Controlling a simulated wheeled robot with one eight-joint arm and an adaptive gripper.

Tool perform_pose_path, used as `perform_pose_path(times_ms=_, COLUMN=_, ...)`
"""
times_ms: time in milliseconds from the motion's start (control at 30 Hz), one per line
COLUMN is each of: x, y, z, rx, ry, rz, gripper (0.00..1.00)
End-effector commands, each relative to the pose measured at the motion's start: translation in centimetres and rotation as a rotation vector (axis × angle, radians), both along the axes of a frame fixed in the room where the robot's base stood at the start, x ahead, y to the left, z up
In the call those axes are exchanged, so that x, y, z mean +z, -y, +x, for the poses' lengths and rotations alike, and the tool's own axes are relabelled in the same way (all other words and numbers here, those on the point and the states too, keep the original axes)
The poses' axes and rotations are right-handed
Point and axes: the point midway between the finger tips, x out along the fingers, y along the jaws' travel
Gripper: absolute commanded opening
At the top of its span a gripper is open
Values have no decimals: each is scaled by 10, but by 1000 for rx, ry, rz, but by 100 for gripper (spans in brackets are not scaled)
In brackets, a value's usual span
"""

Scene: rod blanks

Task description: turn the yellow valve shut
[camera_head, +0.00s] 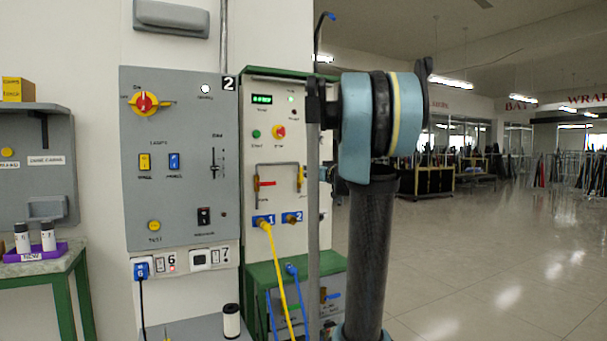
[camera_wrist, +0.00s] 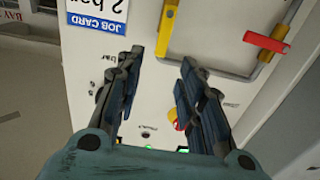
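The yellow valve (camera_head: 300,177) is a lever on the right leg of a grey pipe loop on the white panel, and it lies along the pipe. In the wrist view, which is upside down, the yellow lever (camera_wrist: 167,28) is at the top, just past the fingertips and apart from them. My gripper (camera_wrist: 159,62) is open and empty, its two dark fingers spread towards the panel.
A red lever (camera_head: 266,184) sits across the pipe's left leg; it also shows in the wrist view (camera_wrist: 267,42). A job card (camera_wrist: 97,15) is beside the yellow lever. Yellow hose (camera_head: 278,265) and blue hose (camera_head: 297,285) hang below. Open floor (camera_head: 500,240) is at right.

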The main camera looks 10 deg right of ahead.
Motion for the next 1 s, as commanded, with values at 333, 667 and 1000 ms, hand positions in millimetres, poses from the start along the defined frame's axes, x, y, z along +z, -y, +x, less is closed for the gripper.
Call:
perform_pose_path(times_ms=333, x=0, y=-18, z=50, rx=3, ry=0, rz=0, gripper=35)
perform_pose_path(times_ms=667, x=0, y=-30, z=90, rx=2, ry=0, rz=0, gripper=35)
perform_pose_path(times_ms=1000, x=0, y=-33, z=103, rx=0, ry=0, rz=0, gripper=35)
